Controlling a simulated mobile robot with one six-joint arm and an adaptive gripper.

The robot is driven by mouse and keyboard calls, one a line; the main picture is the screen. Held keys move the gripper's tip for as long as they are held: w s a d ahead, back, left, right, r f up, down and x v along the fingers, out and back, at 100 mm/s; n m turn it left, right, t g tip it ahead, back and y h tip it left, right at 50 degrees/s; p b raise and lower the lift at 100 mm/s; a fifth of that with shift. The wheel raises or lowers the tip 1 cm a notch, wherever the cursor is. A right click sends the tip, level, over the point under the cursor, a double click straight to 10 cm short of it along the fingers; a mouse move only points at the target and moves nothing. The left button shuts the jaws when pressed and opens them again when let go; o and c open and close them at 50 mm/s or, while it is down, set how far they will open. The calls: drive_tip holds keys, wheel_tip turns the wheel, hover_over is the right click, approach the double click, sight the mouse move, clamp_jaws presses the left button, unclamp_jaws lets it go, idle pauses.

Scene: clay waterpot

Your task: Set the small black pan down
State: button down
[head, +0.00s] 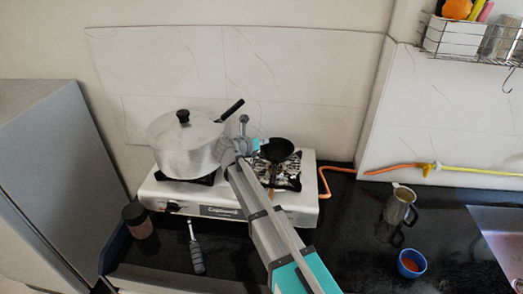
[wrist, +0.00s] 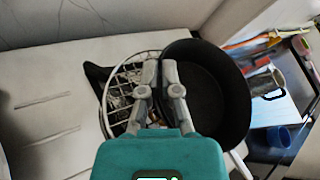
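The small black pan (head: 276,150) is at the right burner of the white stove in the head view. In the wrist view the pan (wrist: 215,95) is large, round and empty, to the right of my fingers. My gripper (wrist: 160,72) is shut on the pan's near-left wall, one finger on each side of it. In the head view my gripper (head: 258,146) is at the pan's left side. The right burner grate (head: 285,175) shows below the pan. Whether the pan touches the grate or hangs just above it cannot be told.
A large lidded silver pot (head: 185,145) stands on the left burner, close to my arm. A dark jar (head: 137,220) stands left of the stove. A metal pitcher (head: 399,205) and a blue bowl (head: 411,264) stand on the black counter at right. An orange hose (head: 325,185) runs behind.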

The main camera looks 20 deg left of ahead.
sight(262, 158)
drive_tip(key=shift+w+a+f+b, duration=0.15)
drive_tip(key=shift+a+f+b, duration=0.05)
drive_tip(key=shift+f+b, duration=0.25)
drive_tip(key=shift+w+a+f+b, duration=0.1)
drive_tip(key=shift+a+f+b, duration=0.05)
drive_tip(key=shift+f+b, duration=1.3)
drive_tip(key=shift+f, duration=0.1)
drive_tip(key=shift+f, duration=0.2)
drive_tip(key=c, duration=0.8)
unclamp_jaws()
drive_tip(key=shift+r, duration=0.2)
drive_tip(key=shift+s+r, duration=0.15)
drive_tip(key=shift+s, duration=0.05)
drive_tip(key=p+v, duration=0.4)
drive_tip(key=v, duration=0.7)
drive_tip(key=shift+s, duration=0.3)
drive_tip(key=shift+a, duration=0.1)
